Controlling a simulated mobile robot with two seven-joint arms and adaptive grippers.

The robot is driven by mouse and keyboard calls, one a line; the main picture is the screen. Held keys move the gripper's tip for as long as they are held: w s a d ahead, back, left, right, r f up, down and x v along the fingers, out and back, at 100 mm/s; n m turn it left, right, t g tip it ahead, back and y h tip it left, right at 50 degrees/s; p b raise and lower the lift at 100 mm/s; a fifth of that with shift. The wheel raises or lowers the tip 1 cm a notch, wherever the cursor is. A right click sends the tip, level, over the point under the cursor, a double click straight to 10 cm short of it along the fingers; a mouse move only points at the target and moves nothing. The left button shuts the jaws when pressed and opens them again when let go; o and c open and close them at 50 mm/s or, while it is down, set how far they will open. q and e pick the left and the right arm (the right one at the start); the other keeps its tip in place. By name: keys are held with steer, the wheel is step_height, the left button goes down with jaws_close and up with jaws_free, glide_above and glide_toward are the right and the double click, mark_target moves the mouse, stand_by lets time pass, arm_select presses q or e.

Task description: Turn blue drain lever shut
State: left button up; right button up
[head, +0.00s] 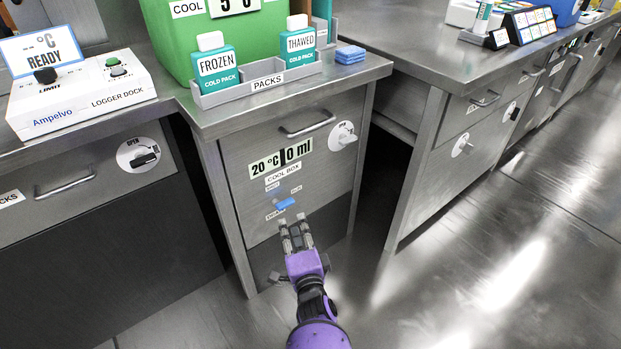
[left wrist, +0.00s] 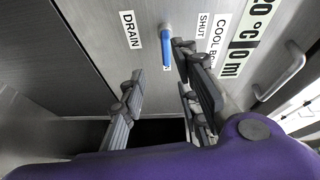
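The blue drain lever (head: 286,203) is on the front panel of the cool box cabinet (head: 237,150), below the COOL BOX label. It lies nearly level in the head view. In the left wrist view the lever (left wrist: 165,45) sits between the DRAIN label (left wrist: 132,30) and the SHUT label (left wrist: 202,26). My left gripper (head: 295,228) is open and empty, just in front of and below the lever. In the left wrist view its two fingers (left wrist: 158,64) stand apart, with the lever beyond the gap; I see no clear contact. My right gripper is out of view.
The green cool box (head: 215,45) and cold packs stand on the counter above. A dark gap separates this cabinet from the right-hand one (head: 445,160). The floor (head: 430,290) is clear.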

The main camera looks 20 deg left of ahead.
mark_target(287, 207)
arm_select(q)
steer(key=shift+m, duration=0.7)
steer(key=b+x, duration=0.4)
steer(key=x, duration=0.1)
steer(key=r+b+x, duration=0.1)
steer(key=b+x, duration=0.1)
steer(key=shift+w+a, duration=0.15)
steer(key=shift+a, duration=0.2)
steer(key=shift+w+r, duration=0.1)
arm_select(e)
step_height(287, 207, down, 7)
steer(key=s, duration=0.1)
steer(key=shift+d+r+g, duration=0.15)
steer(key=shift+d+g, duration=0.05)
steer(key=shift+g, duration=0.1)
arm_select(q)
steer(key=shift+c, duration=0.3)
